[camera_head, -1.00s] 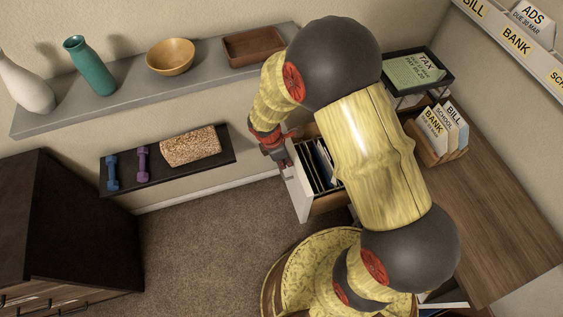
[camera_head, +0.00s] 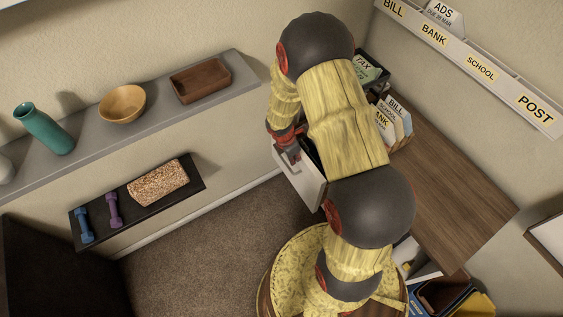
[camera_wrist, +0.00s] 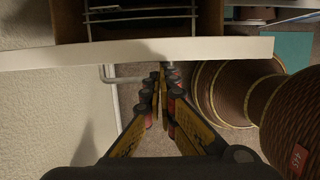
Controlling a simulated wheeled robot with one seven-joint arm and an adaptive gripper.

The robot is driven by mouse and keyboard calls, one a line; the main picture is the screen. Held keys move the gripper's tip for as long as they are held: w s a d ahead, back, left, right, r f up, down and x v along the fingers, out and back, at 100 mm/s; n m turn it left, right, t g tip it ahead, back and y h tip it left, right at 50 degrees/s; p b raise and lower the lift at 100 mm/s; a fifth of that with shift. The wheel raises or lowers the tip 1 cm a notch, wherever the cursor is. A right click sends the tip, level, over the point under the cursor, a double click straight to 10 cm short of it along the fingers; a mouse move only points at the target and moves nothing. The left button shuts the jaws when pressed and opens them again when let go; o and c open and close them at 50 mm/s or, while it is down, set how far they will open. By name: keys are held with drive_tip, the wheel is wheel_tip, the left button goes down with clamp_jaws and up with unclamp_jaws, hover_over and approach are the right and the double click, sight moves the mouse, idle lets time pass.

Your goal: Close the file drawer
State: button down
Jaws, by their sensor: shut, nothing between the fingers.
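The file drawer's white front (camera_head: 301,181) stands out from the desk in the head view, so the drawer is open. My arm covers most of the drawer body. In the wrist view the white front (camera_wrist: 60,55) crosses the picture, with the dark drawer inside and its metal rails behind it. A grey bar handle (camera_wrist: 113,95) sits on the outer face. My gripper (camera_wrist: 163,70) is shut and empty, its fingertips at the outer face beside the handle. I cannot tell whether they touch. In the head view my gripper (camera_head: 288,145) is at the front's upper edge.
The wooden desk (camera_head: 450,205) extends to the right, with a letter holder (camera_head: 392,122) on it. A grey wall shelf (camera_head: 150,108) and a lower dark shelf (camera_head: 140,205) with dumbbells are at left. Carpet (camera_head: 215,240) in front of the drawer is clear.

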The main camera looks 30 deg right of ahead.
drive_tip(key=d+p, duration=0.4)
drive_tip(key=d, duration=0.7)
drive_tip(key=shift+d, duration=0.4)
